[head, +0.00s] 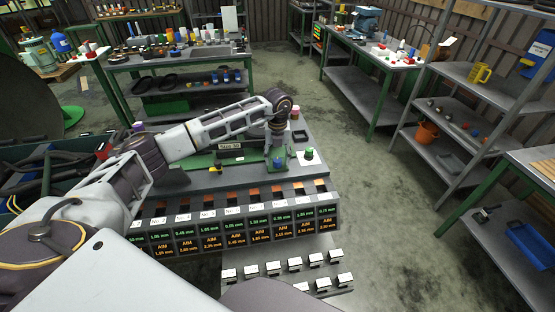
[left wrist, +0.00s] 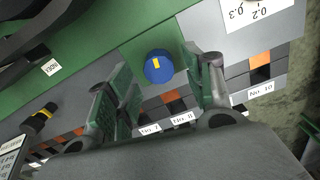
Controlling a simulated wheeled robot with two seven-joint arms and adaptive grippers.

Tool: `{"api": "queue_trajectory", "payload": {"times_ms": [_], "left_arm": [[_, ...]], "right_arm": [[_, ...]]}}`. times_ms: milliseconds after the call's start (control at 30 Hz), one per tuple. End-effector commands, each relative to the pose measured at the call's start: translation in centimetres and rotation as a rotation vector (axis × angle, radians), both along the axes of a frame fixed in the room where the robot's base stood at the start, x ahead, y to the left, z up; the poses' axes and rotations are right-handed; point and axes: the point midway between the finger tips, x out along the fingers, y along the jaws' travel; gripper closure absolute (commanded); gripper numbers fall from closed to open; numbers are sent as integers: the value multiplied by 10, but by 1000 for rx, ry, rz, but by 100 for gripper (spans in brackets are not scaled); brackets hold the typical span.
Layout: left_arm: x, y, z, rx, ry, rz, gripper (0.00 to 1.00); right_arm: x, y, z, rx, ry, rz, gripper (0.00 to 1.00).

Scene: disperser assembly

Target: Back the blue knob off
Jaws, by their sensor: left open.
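The blue knob (left wrist: 158,66) is round, with a yellow mark on its top, and sits on a green surface in the left wrist view. In the head view the blue knob (head: 279,163) shows small below my left gripper (head: 277,150). In the left wrist view my left gripper (left wrist: 163,74) is open, with one green-padded finger on each side of the knob. A gap shows between the knob and each finger. Whether the fingertips are down at the knob's height is hard to tell. My right gripper is not in view.
A rack of labelled slots (head: 240,218) runs along the bench front. A green knob on a white base (head: 309,154) stands just right of the blue knob. A black-and-yellow part (left wrist: 40,116) lies left of the gripper. Shelves (head: 480,90) stand at the right.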

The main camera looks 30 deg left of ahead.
Motion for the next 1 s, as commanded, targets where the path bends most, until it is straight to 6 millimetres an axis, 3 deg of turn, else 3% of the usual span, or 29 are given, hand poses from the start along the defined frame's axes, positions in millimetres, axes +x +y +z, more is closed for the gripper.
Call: {"api": "queue_trajectory", "payload": {"times_ms": [600,1000], "left_arm": [[1,0,87,0,-4,2,48],[0,0,104,-1,0,1,48]], "right_arm": [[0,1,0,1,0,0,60],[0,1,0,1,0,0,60]]}}
